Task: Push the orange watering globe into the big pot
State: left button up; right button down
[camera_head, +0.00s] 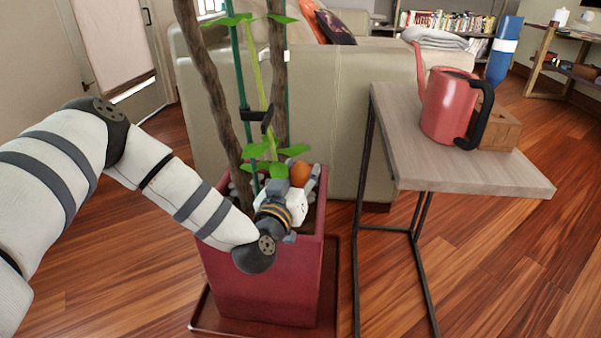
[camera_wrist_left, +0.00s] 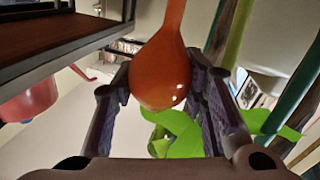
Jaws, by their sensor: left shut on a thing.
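The orange watering globe (camera_head: 300,173) shows as a small round top above my left gripper (camera_head: 297,184), inside the big red pot's opening. In the left wrist view the globe (camera_wrist_left: 161,72) is a glossy orange bulb with a narrowing neck, between the two dark fingers of my left gripper (camera_wrist_left: 160,85), which is shut on it. The big pot (camera_head: 262,278) is tall and square and holds a plant. The gripper hides part of the globe, so I cannot tell whether its stem touches the soil. My right gripper is not in view.
Plant trunks (camera_head: 212,85), green stakes (camera_head: 241,70) and leaves (camera_head: 265,168) stand close around the gripper. A side table (camera_head: 440,172) to the right bears a red watering can (camera_head: 446,108) and a wooden box (camera_head: 497,131). A sofa (camera_head: 335,130) stands behind.

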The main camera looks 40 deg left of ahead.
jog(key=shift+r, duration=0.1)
pick_arm(q)
jog(key=shift+r+p, duration=0.1)
jog(key=shift+p, duration=0.2)
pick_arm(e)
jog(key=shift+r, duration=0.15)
